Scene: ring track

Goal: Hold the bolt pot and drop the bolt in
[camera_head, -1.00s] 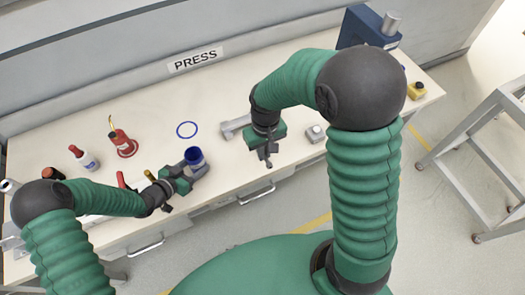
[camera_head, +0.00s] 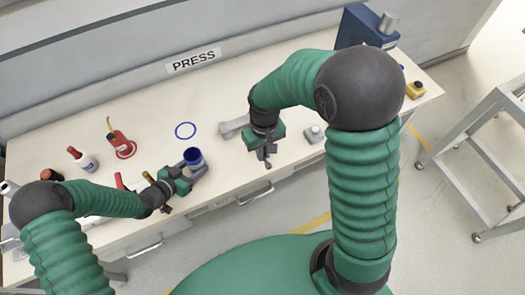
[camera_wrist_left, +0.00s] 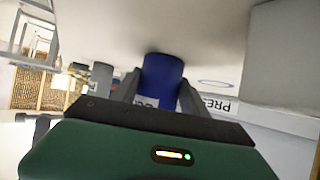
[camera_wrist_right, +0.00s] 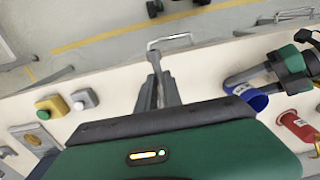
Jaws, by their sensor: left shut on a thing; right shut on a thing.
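The blue bolt pot (camera_head: 193,158) is held upright or nearly so between the fingers of my left gripper (camera_head: 193,172), near the table's front edge. The pot also shows between the fingers in the left wrist view (camera_wrist_left: 163,76). My right gripper (camera_head: 266,155) points down to the right of the pot, apart from it. It is shut on a thin grey bolt (camera_wrist_right: 155,60), which sticks out past the fingertips in the right wrist view. The bolt is hard to make out in the head view. The inside of the pot is dark.
A blue ring mark (camera_head: 185,131) lies on the bare tabletop behind the pot. A red can (camera_head: 119,142) and a red-capped bottle (camera_head: 82,159) stand at left. A grey button box (camera_head: 314,134), a yellow button box (camera_head: 415,90) and a blue machine (camera_head: 366,27) are at right.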

